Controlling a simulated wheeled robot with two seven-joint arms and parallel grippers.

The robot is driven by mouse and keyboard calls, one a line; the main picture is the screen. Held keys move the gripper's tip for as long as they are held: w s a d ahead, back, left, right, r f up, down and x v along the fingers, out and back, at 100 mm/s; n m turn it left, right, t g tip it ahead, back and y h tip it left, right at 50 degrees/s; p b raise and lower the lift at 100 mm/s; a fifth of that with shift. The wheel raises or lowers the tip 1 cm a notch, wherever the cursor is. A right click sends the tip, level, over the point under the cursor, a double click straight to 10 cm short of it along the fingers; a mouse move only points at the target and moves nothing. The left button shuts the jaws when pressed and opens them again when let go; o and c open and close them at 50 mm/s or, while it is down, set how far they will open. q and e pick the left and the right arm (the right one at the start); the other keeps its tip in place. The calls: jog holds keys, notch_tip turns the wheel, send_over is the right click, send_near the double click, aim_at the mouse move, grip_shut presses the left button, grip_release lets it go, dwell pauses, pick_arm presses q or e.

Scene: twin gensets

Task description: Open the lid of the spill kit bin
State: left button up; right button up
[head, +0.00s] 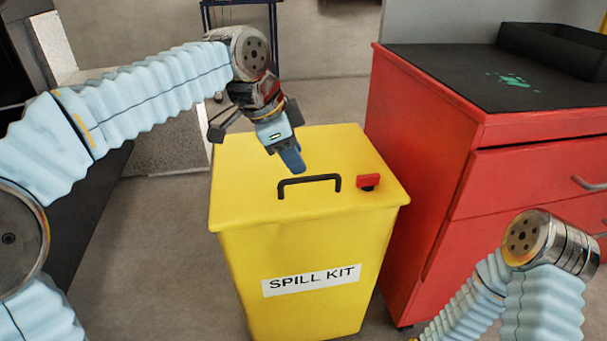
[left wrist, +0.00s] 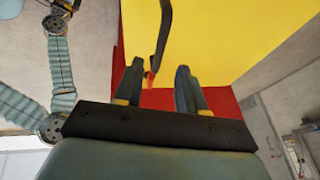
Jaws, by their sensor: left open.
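The yellow spill kit bin (head: 300,245) stands upright on the floor with its lid (head: 245,165) shut. A black bar handle (head: 309,180) is on the lid's top, with a small red latch (head: 368,181) to its right. My left gripper (head: 292,163) is open and points down over the lid, just behind the handle. In the left wrist view the black handle (left wrist: 163,38) runs down toward the gap between the open fingers (left wrist: 157,88); I cannot tell whether they touch it. My right arm shows at the lower right, but its gripper cannot be made out.
A red drawer cabinet (head: 420,160) stands close against the bin's right side, taller than the bin. A black tray (head: 555,50) is on its dark top. A dark blue stand (head: 240,8) is behind the bin. Grey floor lies open to the left and behind.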

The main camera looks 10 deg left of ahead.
aim_at(307, 178)
pick_arm(q)
jog(key=x, duration=0.5)
jog(key=shift+w+d+f+b, duration=0.1)
jog(key=shift+w+f+b, duration=0.05)
jog(key=shift+f+b, duration=0.25)
grip_shut()
